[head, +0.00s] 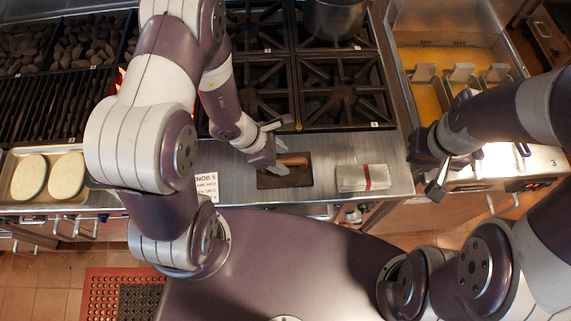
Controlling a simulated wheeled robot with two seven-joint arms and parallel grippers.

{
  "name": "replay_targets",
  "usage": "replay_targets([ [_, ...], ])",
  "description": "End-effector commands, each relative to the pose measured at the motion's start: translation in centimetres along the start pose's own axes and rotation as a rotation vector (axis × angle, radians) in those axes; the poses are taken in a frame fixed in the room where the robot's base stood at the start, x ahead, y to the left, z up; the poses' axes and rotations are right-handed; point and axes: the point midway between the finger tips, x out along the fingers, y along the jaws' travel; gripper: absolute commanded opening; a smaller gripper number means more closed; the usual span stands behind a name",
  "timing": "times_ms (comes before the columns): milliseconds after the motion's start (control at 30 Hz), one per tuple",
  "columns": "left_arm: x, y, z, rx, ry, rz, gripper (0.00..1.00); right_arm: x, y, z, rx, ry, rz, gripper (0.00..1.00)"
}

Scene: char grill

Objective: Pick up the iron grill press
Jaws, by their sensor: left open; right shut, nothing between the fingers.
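The iron grill press (285,180), a dark rectangular plate with a brown handle, lies flat on the steel counter strip in front of the burners. My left gripper (277,158) is open right over the press, at the left end of its handle, and partly covers it. I cannot tell whether the fingers touch the handle. My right gripper (436,188) is shut and empty, in front of the fryer and well to the right of the press.
A folded cloth with a red stripe (351,178) lies right of the press. A label card (207,185) stands to its left. Burner grates (343,92) with a pot (334,18) lie behind. A fryer (440,58) is at right.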

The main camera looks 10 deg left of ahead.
Motion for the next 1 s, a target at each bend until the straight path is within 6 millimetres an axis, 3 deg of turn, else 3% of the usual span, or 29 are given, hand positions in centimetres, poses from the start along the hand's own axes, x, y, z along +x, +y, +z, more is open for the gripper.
replay_targets([
  [133, 2.1, 0.0, 0.1, 0.002, 0.000, -0.002, 0.53, -0.5, 0.0, -0.1, 0.000, 0.001, 0.000, 0.00],
  [367, 2.5, 0.0, 0.1, 0.001, -0.001, 0.001, 0.53, -0.4, 0.0, -0.1, 0.000, 0.001, 0.000, 0.00],
  [400, 2.5, 0.0, 0.1, 0.001, -0.001, 0.001, 0.46, -0.4, 0.0, -0.1, 0.000, 0.001, 0.000, 0.00],
  [533, 2.5, 0.0, 0.1, 0.001, -0.001, 0.000, 0.04, -0.4, 0.0, -0.1, 0.000, 0.001, 0.000, 0.00],
  [567, 2.5, 0.0, 0.1, 0.001, -0.001, 0.000, 0.00, -0.4, 0.0, -0.1, 0.000, 0.001, 0.000, 0.00],
  [1000, 2.5, 0.0, 0.1, 0.001, 0.000, 0.000, 0.00, -0.4, 0.0, -0.1, 0.000, 0.001, 0.000, 0.00],
])
